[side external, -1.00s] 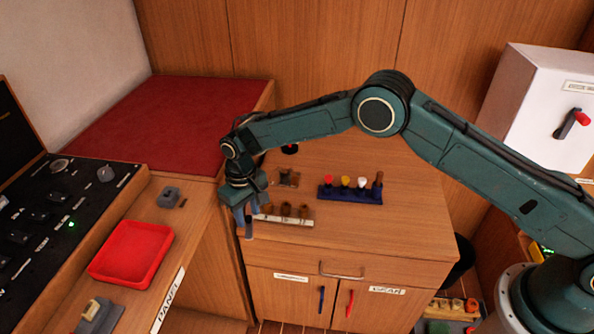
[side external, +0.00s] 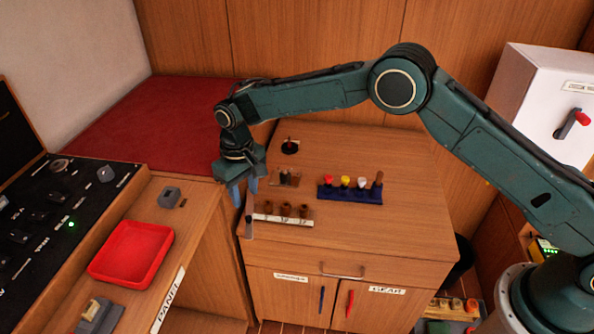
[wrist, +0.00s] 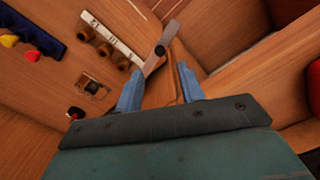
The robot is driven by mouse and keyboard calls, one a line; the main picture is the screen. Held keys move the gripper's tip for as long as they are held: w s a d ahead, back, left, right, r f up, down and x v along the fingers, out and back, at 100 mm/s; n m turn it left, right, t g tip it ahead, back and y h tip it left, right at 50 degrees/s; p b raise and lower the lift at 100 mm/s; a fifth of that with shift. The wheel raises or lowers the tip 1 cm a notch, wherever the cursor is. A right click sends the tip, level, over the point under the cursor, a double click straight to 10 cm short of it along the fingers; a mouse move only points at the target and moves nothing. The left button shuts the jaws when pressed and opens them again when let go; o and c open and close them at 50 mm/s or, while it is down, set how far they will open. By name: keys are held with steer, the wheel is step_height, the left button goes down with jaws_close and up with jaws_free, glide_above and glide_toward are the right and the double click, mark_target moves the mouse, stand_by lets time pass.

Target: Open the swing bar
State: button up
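The grey swing bar (side external: 249,229) is at the left end of a white strip (side external: 296,222) with three brown pegs on the small cabinet's top. In the wrist view the bar (wrist: 169,35) stands out at an angle from the strip's end, with a round dark knob (wrist: 160,50) on it; it does not lie across the pegs. My gripper (side external: 245,193) is above and behind the bar in the side view, its blue fingers pointing down. In the wrist view the fingers (wrist: 159,88) are apart with nothing between them, and the bar lies beyond them.
A blue rack (side external: 350,195) with coloured-topped pieces stands right of the strip. A small wooden block (side external: 285,178) and a black-based red-topped knob (side external: 290,146) are behind. A red tray (side external: 130,252) and black control panel are at left. The cabinet's front right top is clear.

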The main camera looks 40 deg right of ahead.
step_height(320, 180, up, 7)
steer(key=shift+f, duration=0.2)
stand_by(0.3)
steer(key=shift+d+f, duration=0.1)
steer(key=c, duration=0.7)
steer(key=shift+d+f, duration=0.15)
jaws_close()
steer(key=s+d+f+m+t+y, duration=0.2)
steer(key=d+f+m+y, duration=0.1)
steer(key=d+f, duration=0.3)
steer(key=s+d+m+t+y, duration=0.3)
steer(key=s+d+m, duration=0.1)
steer(key=s+m, duration=0.3)
steer(key=shift+d+m+y, duration=0.3)
steer(key=shift+d+m, duration=0.1)
